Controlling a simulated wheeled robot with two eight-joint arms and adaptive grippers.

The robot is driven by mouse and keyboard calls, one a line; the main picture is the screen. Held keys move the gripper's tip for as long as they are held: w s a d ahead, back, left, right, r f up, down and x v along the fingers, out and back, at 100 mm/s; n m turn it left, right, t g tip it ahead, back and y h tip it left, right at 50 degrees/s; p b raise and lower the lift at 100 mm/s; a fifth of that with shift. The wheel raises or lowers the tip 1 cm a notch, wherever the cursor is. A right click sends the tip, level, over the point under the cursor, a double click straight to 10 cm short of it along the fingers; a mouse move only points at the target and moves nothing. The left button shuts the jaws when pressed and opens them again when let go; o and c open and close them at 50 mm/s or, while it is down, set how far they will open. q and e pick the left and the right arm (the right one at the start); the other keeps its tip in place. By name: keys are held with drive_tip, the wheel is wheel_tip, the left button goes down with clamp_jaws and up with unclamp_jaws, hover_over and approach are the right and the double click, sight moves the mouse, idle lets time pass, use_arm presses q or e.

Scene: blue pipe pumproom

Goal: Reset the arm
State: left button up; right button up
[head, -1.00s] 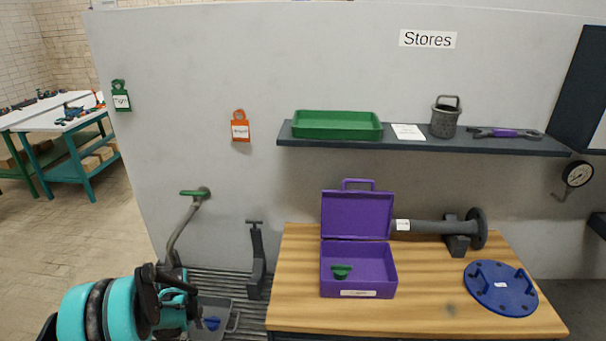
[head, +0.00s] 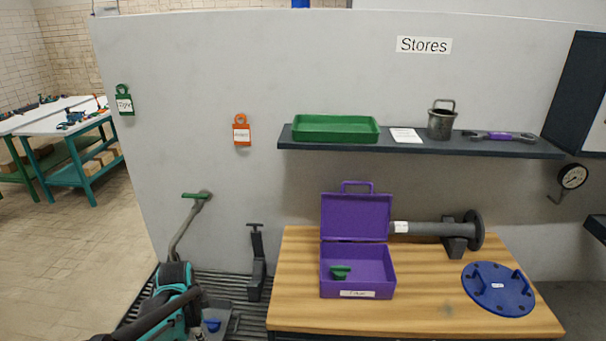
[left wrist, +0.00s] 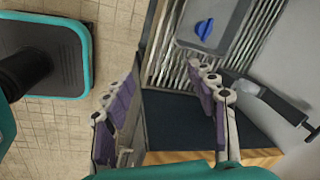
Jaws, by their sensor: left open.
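My left arm (head: 172,300) shows at the lower left of the head view, folded low beside the wooden bench. Its gripper is not clearly visible there. In the left wrist view my left gripper (left wrist: 167,80) has its two purple-padded fingers spread apart, with nothing between them. It hangs over the floor, near the slatted grating and the bench edge. My right gripper is in neither view.
A wooden bench (head: 420,312) carries an open purple box (head: 358,290) with a green piece inside, a grey flanged pipe (head: 425,229) and a blue disc (head: 498,290). A grey tray (left wrist: 222,30) with a blue piece lies on the grating (left wrist: 172,65). Floor at left is clear.

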use_arm(q)
drive_tip(key=s+d+r+n+t, duration=0.2)
drive_tip(key=s+d+r+n, duration=0.3)
drive_tip(key=s, duration=0.3)
drive_tip(key=s+d+r+n+t, duration=0.3)
drive_tip(key=s+d+r+n, duration=0.2)
drive_tip(key=s+n, duration=0.3)
drive_tip(key=shift+s+r, duration=0.15)
